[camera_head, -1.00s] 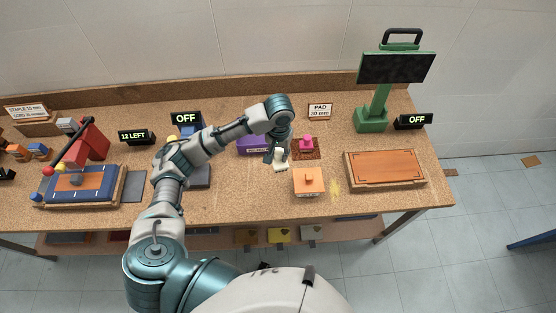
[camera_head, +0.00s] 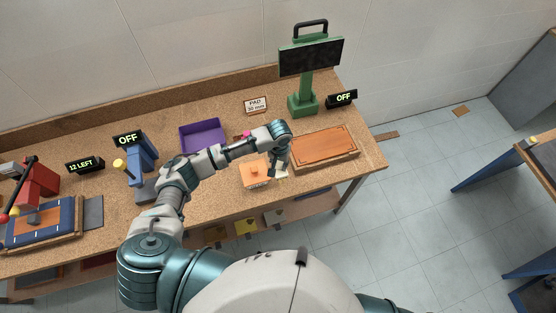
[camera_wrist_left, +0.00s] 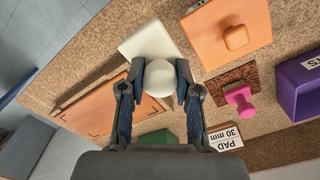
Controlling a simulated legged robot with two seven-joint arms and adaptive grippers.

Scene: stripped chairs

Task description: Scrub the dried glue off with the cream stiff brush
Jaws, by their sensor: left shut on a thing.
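My left gripper (camera_head: 281,166) is shut on the round knob of the cream brush (camera_head: 282,174), at the bench's front part, just right of an orange block. In the left wrist view the gripper (camera_wrist_left: 160,82) has a finger on either side of the pale knob, and the brush's flat cream body (camera_wrist_left: 148,42) lies beyond it. The brush is at or just above the bench top; I cannot tell if it touches. The dried glue cannot be made out now; the brush and gripper cover that area. My right gripper is not in view.
The orange block (camera_head: 255,175) stands close left of the brush. A brown board (camera_head: 325,147) lies to the right. The bench's front edge is near.

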